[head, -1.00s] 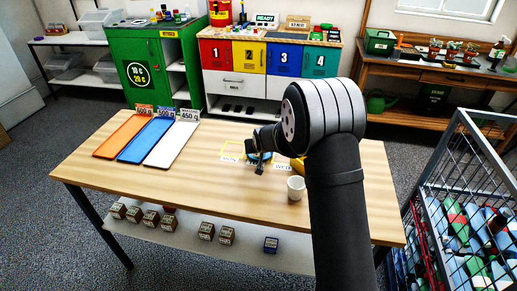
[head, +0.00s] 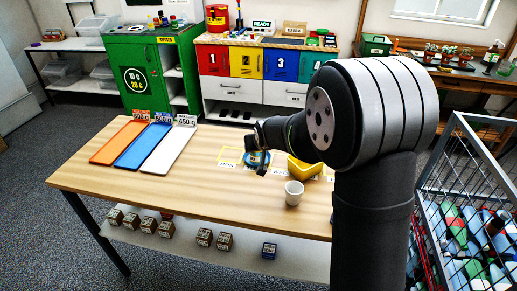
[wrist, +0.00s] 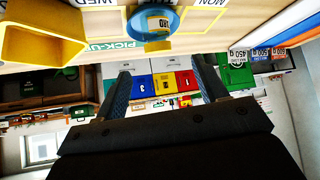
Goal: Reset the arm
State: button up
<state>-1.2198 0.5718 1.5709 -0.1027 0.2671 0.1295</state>
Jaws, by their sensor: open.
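My gripper (head: 257,162) hangs over the middle of the wooden table (head: 130,183), with its fingers apart and nothing between them. In the wrist view the two fingers of my gripper (wrist: 160,68) stand wide apart. A round blue thing with a label (wrist: 148,22) lies on the table near the fingers; in the head view it sits partly behind my gripper. A yellow bin (head: 304,169) stands to the right of it, partly covered by my arm. Day labels and a pick-up label show upside down in the wrist view.
A white cup (head: 294,192) stands near the table's front edge. Orange (head: 118,141), blue (head: 142,146) and white (head: 168,149) weight-labelled strips lie at left. A wire cage of bottles (head: 470,215) stands at right. Numbered cabinets are behind.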

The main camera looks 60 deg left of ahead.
aim_at(256, 153)
jog(key=shift+s+d+r, duration=0.1)
jog(key=shift+d+r, duration=0.1)
jog(key=shift+r, duration=0.05)
jog(key=x, duration=1.1)
jog(key=shift+a+f, duration=0.2)
jog(key=shift+f, duration=0.15)
jog(key=shift+a+f, duration=0.15)
jog(key=shift+f, duration=0.35)
jog(key=shift+r, duration=0.3)
